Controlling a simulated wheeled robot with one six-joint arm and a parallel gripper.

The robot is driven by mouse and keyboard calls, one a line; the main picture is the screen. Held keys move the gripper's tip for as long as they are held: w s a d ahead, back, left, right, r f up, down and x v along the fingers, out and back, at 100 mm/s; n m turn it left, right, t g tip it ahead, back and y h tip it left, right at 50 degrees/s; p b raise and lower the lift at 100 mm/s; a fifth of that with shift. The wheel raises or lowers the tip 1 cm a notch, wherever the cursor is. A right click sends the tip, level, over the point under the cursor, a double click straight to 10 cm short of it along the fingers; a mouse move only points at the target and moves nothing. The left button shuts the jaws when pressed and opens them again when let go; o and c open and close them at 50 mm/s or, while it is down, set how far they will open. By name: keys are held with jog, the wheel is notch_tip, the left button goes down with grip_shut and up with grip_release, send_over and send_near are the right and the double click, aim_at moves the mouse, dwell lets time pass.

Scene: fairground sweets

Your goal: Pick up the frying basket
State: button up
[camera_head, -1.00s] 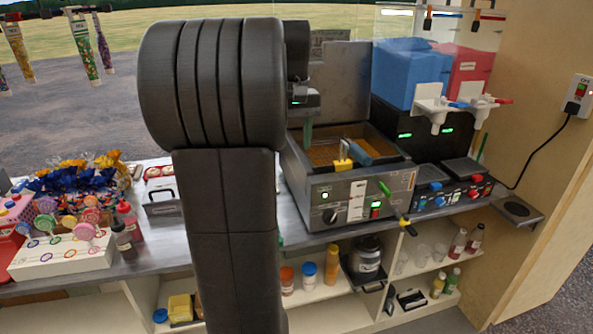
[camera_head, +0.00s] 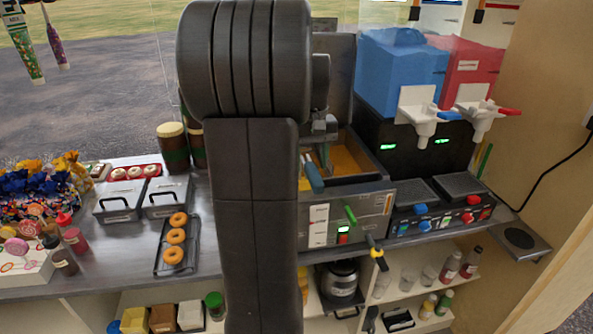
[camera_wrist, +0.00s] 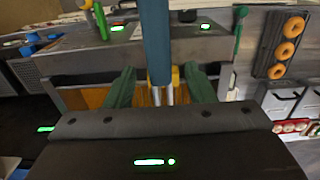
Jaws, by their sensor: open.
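The frying basket shows mainly as its blue handle (camera_head: 313,173), which rises over the front of the steel fryer (camera_head: 375,205). In the wrist view the handle (camera_wrist: 155,42) runs down to a yellow collar and metal rods; the basket's lower part is hidden by my gripper. My gripper (camera_wrist: 160,72) is open, with one green finger on each side of the handle's lower end and a gap to both. In the head view my gripper (camera_head: 325,152) is over the fryer, partly hidden behind my arm.
Drink dispensers with a blue tank (camera_head: 400,75) and a red tank (camera_head: 468,80) stand right of the fryer. A tray of doughnuts (camera_head: 160,262) and lidded steel containers (camera_head: 120,202) lie to the left. A yellow-tipped tool (camera_head: 376,253) sticks out in front.

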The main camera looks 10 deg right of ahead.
jog(key=f, duration=0.2)
jog(key=w+f+p, duration=0.1)
jog(key=f, duration=0.1)
jog(key=shift+s+f, duration=0.1)
jog(key=shift+f, duration=0.2)
jog(key=shift+c, duration=0.2)
grip_shut()
